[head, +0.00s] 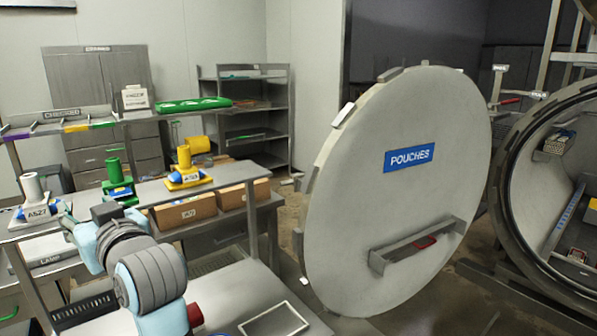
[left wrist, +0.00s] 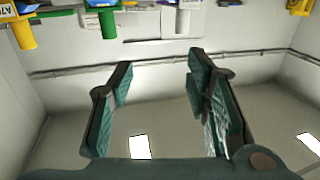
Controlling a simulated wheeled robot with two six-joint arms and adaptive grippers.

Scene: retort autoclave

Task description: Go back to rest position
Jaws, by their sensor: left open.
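My left arm comes in from the bottom of the head view, and its gripper (head: 69,222) is partly hidden behind my own wrist. It is beside the left end of the bench with the coloured stands. In the left wrist view the gripper (left wrist: 160,62) has its two fingers well apart, with nothing between them. That view looks upside down, with the stands along its top edge. My right gripper shows in neither view.
A white stand (head: 35,195), a green stand (head: 117,178) and a yellow stand (head: 186,165) are on the bench. Cardboard boxes (head: 183,211) sit below. A large round door labelled POUCHES (head: 400,200) stands open at centre right, beside the autoclave opening (head: 545,190).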

